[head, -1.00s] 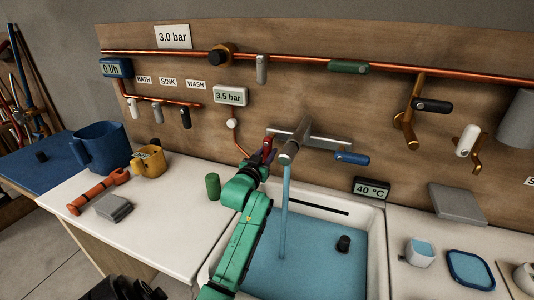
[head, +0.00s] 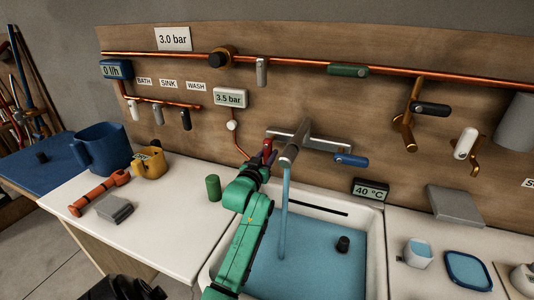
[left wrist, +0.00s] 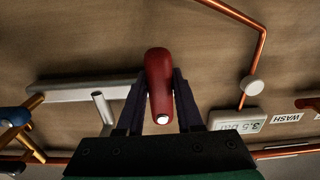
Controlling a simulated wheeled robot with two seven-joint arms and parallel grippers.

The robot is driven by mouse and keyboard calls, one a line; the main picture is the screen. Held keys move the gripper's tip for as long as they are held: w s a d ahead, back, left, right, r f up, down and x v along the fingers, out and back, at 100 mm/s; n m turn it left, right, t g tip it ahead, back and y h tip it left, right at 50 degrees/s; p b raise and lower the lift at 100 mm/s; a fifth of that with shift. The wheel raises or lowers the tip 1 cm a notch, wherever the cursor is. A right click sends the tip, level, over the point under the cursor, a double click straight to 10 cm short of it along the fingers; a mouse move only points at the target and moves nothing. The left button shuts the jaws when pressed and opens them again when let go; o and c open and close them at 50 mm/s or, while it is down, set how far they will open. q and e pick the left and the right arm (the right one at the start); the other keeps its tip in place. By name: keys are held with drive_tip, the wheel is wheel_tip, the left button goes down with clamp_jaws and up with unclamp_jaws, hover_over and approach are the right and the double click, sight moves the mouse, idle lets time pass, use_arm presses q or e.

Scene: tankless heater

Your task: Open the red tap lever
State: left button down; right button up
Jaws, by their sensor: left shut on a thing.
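The red tap lever (left wrist: 158,78) shows in the left wrist view between the two dark fingers of my left gripper (left wrist: 158,105). The gripper is shut on it. In the head view the lever (head: 267,147) is a small red piece at the left end of the grey mixer tap (head: 311,139), mostly hidden by my left gripper (head: 264,160). A blue lever (head: 351,160) is at the tap's right end. Blue water (head: 284,205) runs from the spout into the sink (head: 376,240).
A green cylinder (head: 213,187) stands on the counter left of the sink. A 40 °C display (head: 371,190) is behind the sink's right corner. A copper pipe (head: 238,143) with a white knob runs down the board left of the tap.

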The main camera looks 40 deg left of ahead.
use_arm(q)
drive_tip(key=c, duration=0.6)
unclamp_jaws()
drive_tip(key=shift+o, duration=0.2)
drive_tip(key=b+v, duration=0.2)
drive_tip(key=v, duration=1.2)
drive_tip(key=shift+s+d+b, duration=0.2)
drive_tip(key=shift+s+b, duration=0.1)
drive_tip(key=shift+b, duration=0.05)
